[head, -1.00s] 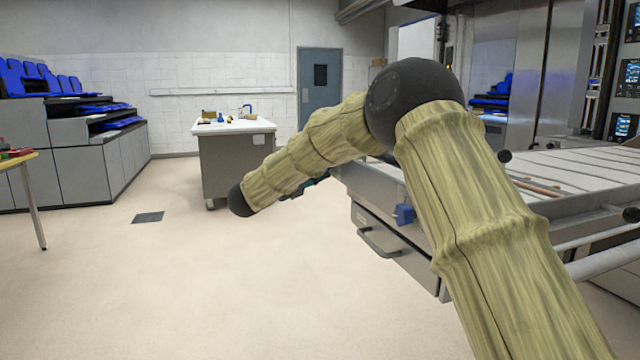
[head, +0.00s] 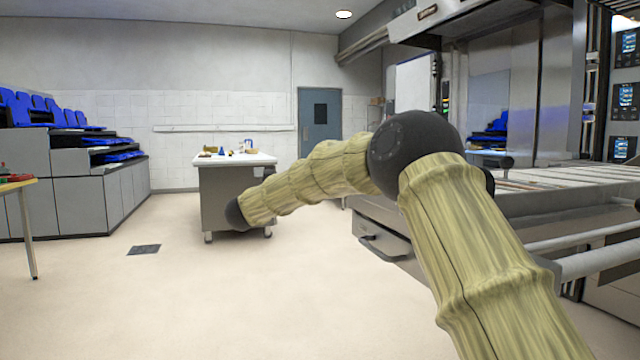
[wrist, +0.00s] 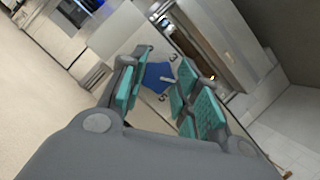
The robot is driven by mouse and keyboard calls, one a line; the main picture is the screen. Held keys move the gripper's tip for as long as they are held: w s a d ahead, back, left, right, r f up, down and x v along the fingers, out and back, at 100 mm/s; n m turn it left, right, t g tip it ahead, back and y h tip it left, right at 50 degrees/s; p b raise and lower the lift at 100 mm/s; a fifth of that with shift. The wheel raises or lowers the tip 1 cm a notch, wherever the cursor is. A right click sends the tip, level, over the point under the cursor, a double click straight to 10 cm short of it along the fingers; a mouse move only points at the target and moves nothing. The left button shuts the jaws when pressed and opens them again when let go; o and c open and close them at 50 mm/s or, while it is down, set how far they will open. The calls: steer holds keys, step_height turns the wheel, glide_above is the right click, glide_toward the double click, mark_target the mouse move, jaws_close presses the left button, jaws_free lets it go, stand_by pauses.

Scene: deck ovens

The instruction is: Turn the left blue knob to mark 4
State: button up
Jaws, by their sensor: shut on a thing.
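In the wrist view, the blue knob (wrist: 157,76) sits between the teal-padded fingers of my gripper (wrist: 160,72), which is shut on it. The knob is on a pale panel, with a printed 3 above its right side and a 5 below it. A small pale line at the knob's right side lies between these two marks. I cannot read a 4 there. In the head view, my arm covers the place of the gripper and the knob, so neither shows.
The oven bench front with a drawer handle (head: 382,246) stands behind my arm. A white-topped cart (head: 235,160) stands further back. Grey cabinets (head: 85,200) and a yellow table (head: 18,184) are at the left. The floor (head: 230,300) in front is clear.

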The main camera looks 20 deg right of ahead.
steer(key=shift+f, duration=0.15)
steer(key=o, duration=1)
steer(key=v, duration=1.2)
